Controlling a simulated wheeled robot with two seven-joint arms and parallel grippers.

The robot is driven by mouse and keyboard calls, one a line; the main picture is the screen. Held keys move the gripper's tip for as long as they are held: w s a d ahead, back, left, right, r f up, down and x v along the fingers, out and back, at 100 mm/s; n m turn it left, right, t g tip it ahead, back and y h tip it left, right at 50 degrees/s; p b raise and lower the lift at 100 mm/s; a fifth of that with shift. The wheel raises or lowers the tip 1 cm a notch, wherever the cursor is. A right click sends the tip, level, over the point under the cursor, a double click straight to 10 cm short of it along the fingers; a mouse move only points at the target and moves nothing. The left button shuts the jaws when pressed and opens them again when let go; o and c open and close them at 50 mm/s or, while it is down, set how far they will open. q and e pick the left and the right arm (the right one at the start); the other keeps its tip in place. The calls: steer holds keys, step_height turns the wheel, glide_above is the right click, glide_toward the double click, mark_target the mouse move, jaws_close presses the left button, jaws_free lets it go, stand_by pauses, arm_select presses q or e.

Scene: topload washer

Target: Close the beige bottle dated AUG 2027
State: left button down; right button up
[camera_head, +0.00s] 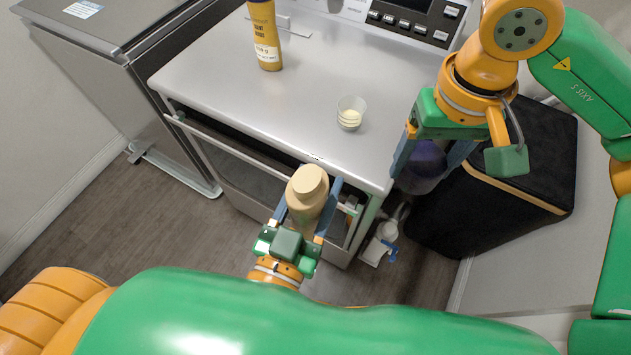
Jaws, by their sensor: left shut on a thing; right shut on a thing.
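My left gripper (306,202) is shut on a beige bottle (303,208), held upright in front of the appliance's front edge. The bottle has a pale beige round top (309,180); I cannot tell whether it is a cap seated fully. No date is readable on it. My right gripper (430,160) is shut on a dark purple thing (423,160), beside the appliance's right front corner. The gripper and arm hide part of that thing. The two grippers are apart.
A yellow bottle (265,38) stands on the silver appliance top (230,75), and a small translucent cup with pale contents (350,113) stands nearer its front. A black bin-like box (525,150) is at right. White items (384,240) lie low beside the appliance.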

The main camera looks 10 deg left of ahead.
steer(key=s+a+r+n, duration=0.1)
steer(key=a+r+n, duration=0.2)
steer(key=a+r, duration=0.5)
step_height(320, 180, up, 5)
steer(key=n, duration=0.3)
glide_above(306, 181)
steer(key=shift+f, duration=0.15)
steer(key=shift+w+d, duration=0.1)
steer(key=shift+f, duration=2.05)
steer(key=shift+f, duration=0.9)
steer(key=shift+f, duration=0.65)
